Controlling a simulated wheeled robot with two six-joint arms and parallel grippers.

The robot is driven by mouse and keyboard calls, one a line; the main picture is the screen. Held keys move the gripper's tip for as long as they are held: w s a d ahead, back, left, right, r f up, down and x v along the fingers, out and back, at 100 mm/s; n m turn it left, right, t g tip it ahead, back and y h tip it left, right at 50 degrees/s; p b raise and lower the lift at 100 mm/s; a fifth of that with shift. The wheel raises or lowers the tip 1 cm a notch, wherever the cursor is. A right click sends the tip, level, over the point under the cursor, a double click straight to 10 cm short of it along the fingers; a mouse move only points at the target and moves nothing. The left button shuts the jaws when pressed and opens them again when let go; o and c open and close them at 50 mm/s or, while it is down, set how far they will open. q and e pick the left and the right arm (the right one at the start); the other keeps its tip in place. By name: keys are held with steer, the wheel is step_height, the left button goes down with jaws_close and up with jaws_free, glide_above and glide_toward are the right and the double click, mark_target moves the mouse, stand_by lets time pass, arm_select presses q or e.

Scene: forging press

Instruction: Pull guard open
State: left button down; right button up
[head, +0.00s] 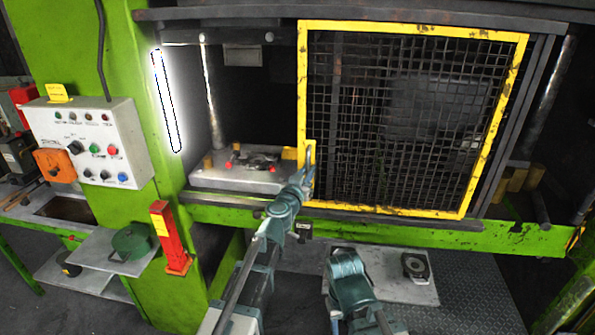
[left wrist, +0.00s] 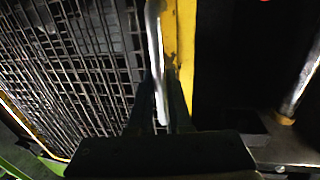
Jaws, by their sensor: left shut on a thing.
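The guard (head: 515,75) is a black wire mesh panel in a yellow frame. In the head view it covers the middle and right of the press opening, and the left part of the opening is uncovered. A metal bar handle (head: 309,157) stands upright at the guard's left edge. My left gripper (head: 305,172) is at this handle and shut on it. In the left wrist view the handle (left wrist: 156,60) runs down between the dark fingers beside the yellow frame (left wrist: 185,45). My right arm shows low in the head view, but its fingertips cannot be made out.
A die block (head: 240,180) with red knobs sits in the uncovered left part. A control panel (head: 88,143) is on the green column at left, with a red and yellow post (head: 170,237) below. A plate (head: 395,272) with a dark round item (head: 414,266) lies at lower right.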

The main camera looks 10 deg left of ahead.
arm_select(q)
steer(key=shift+d, duration=0.25)
steer(key=c, duration=0.8)
jaws_free()
steer(key=shift+c, duration=0.2)
steer(key=shift+s, duration=0.1)
